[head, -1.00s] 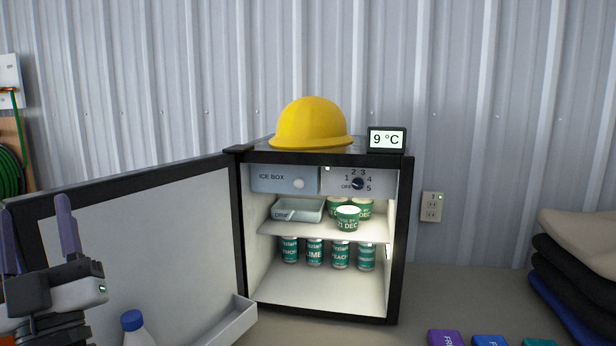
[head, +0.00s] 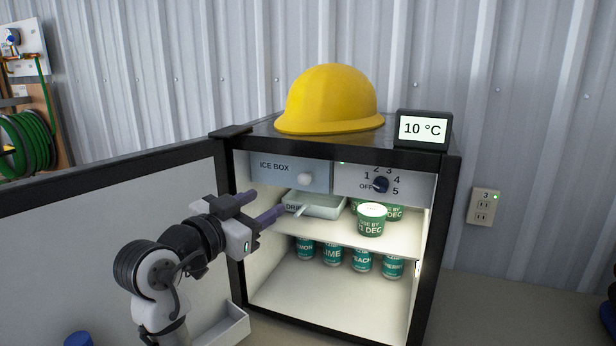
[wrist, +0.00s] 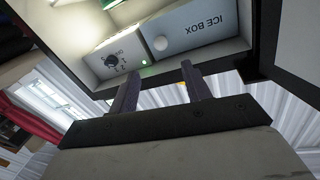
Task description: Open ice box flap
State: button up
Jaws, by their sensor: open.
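The ice box flap (head: 275,177) is a grey panel marked ICE BOX at the upper left inside the small fridge. It looks shut, with a round white knob (head: 305,179) near its lower right. In the wrist view the flap (wrist: 205,28) appears upside down beyond the fingers, with its knob (wrist: 160,43) near the left finger. My gripper (head: 283,213) is open and empty, with purple fingers pointing into the fridge, below and left of the knob. The wrist view shows the two fingers (wrist: 158,84) apart, with nothing between them. The fridge door (head: 110,215) stands open at left.
A drip tray (head: 318,207) and green cups (head: 370,220) stand on the shelf just beyond my fingers, with several cans (head: 332,252) below. The dial (head: 381,185) is right of the flap. A yellow hard hat (head: 330,100) and temperature display (head: 423,129) sit on top.

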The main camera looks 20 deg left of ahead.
aim_at(300, 182)
jog(key=p+x, duration=0.3)
jog(key=x, duration=1)
grip_shut()
